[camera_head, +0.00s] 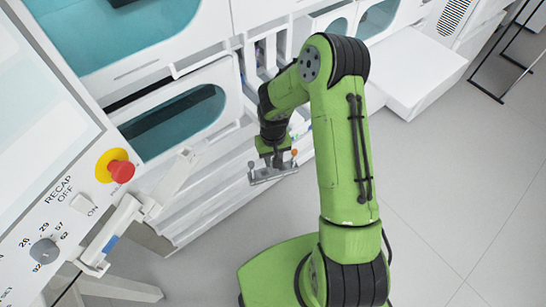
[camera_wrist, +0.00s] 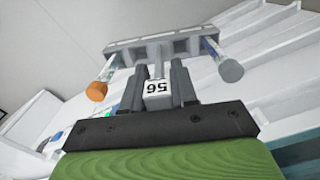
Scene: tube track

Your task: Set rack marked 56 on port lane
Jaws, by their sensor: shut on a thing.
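My gripper (camera_head: 274,157) is shut on the grey rack marked 56 (camera_head: 273,175). In the wrist view the label, "56" (camera_wrist: 158,88), appears upside down between the fingers of my gripper (camera_wrist: 158,80), and the rack's long grey bar (camera_wrist: 160,47) lies beyond them. An orange-capped tube (camera_wrist: 97,91) and a grey-capped tube (camera_wrist: 231,70) sit at the rack's two ends. In the head view the rack hangs in the air beside the white sloping lanes (camera_head: 210,192) on the machine's front. I cannot tell which one is the port lane.
The white machine has teal windows (camera_head: 180,120). Upright white slots (camera_head: 270,55) stand behind my arm, which partly hides them. A panel with a red button (camera_head: 121,171) and a knob (camera_head: 44,250) is at left. A white ledge (camera_head: 415,85) juts out at right.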

